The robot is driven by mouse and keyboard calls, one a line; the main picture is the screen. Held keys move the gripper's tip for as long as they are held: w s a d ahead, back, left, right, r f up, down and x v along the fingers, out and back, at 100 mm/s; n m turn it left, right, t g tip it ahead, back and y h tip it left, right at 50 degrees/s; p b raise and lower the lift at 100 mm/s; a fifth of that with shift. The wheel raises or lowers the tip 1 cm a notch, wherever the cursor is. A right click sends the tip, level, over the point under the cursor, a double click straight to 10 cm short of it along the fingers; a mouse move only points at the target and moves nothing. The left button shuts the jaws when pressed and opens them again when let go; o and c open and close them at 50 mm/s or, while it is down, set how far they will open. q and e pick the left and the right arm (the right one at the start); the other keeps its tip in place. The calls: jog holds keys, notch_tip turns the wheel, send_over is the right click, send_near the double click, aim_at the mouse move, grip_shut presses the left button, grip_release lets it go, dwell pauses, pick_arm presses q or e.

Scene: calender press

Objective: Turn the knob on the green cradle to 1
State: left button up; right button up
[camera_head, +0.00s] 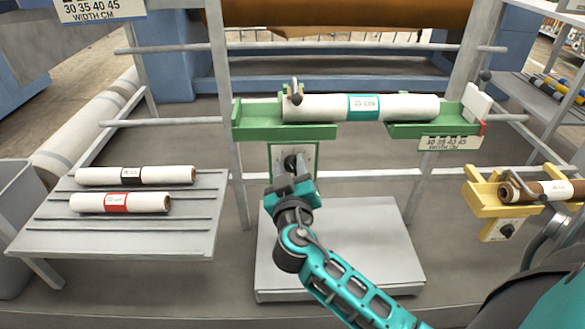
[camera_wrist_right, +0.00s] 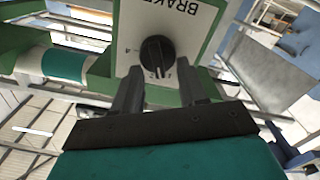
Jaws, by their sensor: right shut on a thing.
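The green cradle (camera_head: 270,132) stands in the middle of the head view and carries a white roll (camera_head: 410,107) with a teal label. Below its left part hangs a light plate in a green frame, with a dark round knob (camera_head: 291,162). In the right wrist view the knob (camera_wrist_right: 157,54) sits on the plate (camera_wrist_right: 190,22), which is marked BRAKE and appears upside down. My right gripper (camera_head: 292,179) reaches up to the knob; its fingers (camera_wrist_right: 159,72) are shut on it, one at each side. Small numbers ring the knob, but its setting is not clearly readable. My left gripper is not in view.
A grey rack (camera_head: 120,238) at the left holds two white rolls. A yellow cradle (camera_head: 484,200) with a brown roll and its own knob (camera_head: 506,230) is at the right. A low grey platform (camera_head: 380,270) lies beneath my right arm. Horizontal rails run behind.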

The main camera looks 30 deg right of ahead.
jog(key=shift+w+n, duration=0.1)
jog(key=shift+n, duration=1.1)
jog(key=o, duration=1)
jog(key=shift+a, duration=0.1)
jog(key=shift+o, duration=0.2)
jog(key=shift+f, duration=0.1)
